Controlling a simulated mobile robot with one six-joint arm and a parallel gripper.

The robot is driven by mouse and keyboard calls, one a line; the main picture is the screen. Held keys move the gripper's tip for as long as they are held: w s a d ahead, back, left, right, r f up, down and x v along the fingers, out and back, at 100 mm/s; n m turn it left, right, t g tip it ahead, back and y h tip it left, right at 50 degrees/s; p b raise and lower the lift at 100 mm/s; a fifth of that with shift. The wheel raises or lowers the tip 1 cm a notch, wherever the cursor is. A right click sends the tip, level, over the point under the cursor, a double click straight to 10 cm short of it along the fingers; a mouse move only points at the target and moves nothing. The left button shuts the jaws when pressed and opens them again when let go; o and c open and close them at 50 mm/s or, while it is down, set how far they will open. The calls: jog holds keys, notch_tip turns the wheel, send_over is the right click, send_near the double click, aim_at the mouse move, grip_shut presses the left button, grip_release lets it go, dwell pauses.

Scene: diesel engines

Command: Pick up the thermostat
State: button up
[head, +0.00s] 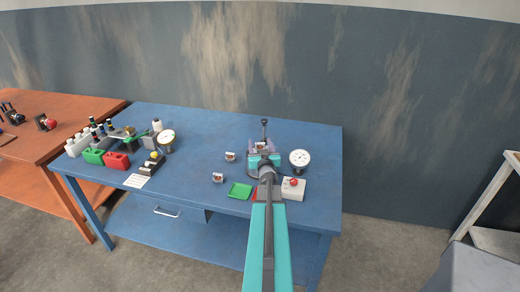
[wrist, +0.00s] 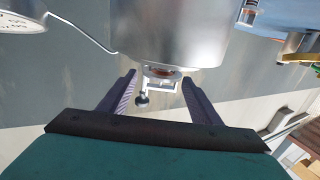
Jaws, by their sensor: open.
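In the wrist view, my gripper (wrist: 159,79) is open, with one finger on each side of a small metal part that looks like the thermostat (wrist: 163,73). This part has a pale frame, a coppery middle and a dark-tipped stem pointing toward the palm. It sits against the lower edge of a large silver cylinder (wrist: 170,35). Gaps show between it and both fingers. In the head view, my arm reaches over the blue bench (head: 195,125), and the wrist largely hides the fingers. Two small silver parts with reddish middles, one (head: 230,156) farther back and one (head: 217,177) nearer, stand to its left.
A round dial (head: 300,158) and a grey box with a red button (head: 293,188) stand right of my arm. A green tray (head: 240,191) lies left. Bottles, red and green boxes and another gauge (head: 166,140) crowd the bench's left. Its back middle is clear.

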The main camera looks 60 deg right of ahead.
jog(key=c, duration=1.2)
jog(key=shift+c, duration=0.2)
jog(key=shift+r, duration=0.15)
